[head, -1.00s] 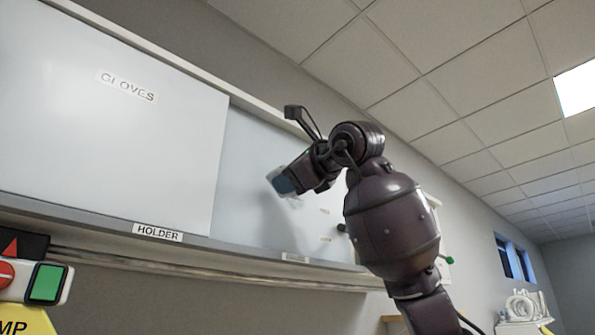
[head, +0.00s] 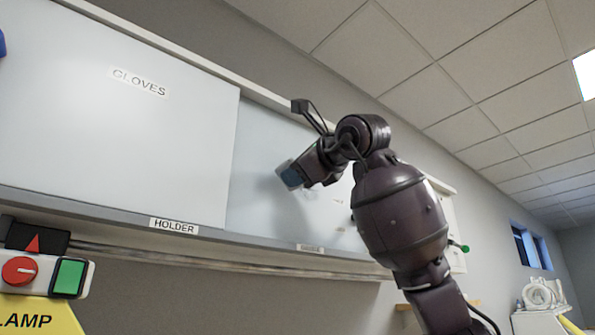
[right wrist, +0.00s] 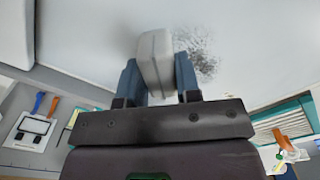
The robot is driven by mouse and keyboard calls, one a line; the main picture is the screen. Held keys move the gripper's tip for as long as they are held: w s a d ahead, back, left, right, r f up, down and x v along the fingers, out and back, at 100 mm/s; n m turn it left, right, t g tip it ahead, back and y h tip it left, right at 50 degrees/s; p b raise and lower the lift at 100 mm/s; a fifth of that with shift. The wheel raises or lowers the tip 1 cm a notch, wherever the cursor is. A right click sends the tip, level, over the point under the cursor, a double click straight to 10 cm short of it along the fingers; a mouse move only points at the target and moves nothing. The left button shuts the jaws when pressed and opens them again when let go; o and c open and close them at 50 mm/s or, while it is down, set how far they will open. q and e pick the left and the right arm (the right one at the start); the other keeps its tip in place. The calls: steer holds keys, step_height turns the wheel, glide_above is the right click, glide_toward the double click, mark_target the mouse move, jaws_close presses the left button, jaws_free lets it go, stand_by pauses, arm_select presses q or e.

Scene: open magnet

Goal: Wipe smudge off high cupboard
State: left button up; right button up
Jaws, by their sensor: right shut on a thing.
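The high cupboard (head: 120,140) fills the left of the head view, with a sliding front panel labelled GLOVES and a recessed panel (head: 258,150) to its right. My right gripper (head: 288,178) is raised in front of the recessed panel. In the right wrist view it is shut on a pale grey-white block (right wrist: 156,62) between blue fingers, at or close to the panel; I cannot tell if it touches. The smudge (right wrist: 203,60), a patch of dark specks, shows just right of the block. My arm hides it in the head view. My left gripper is not identifiable.
A ledge with a HOLDER label (head: 174,226) runs under the cupboard. A control box with a red knob (head: 20,270) and green button is at lower left. A blue thing (head: 2,42) is cut off at the left edge. White equipment (head: 540,295) stands far right.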

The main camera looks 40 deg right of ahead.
mark_target(319, 193)
steer(key=shift+w+p, duration=0.5)
steer(key=shift+w, duration=0.4)
stand_by(0.3)
steer(key=shift+w+d, duration=0.2)
steer(key=shift+d, duration=1.65)
steer(key=shift+w+d, duration=0.15)
steer(key=shift+d, duration=1.75)
steer(key=shift+w+d, duration=0.2)
steer(key=shift+d, duration=1.65)
steer(key=shift+r, duration=0.45)
steer(key=shift+s+a, duration=0.15)
steer(key=shift+a, duration=1.75)
steer(key=shift+s+a, duration=0.2)
steer(key=shift+a, duration=1.65)
steer(key=shift+s+a, duration=0.15)
steer(key=shift+a, duration=1.75)
steer(key=shift+r, duration=0.4)
steer(key=d, duration=0.7)
steer(key=shift+w+d, duration=0.3)
steer(key=shift+d, duration=0.05)
steer(key=shift+d, duration=0.15)
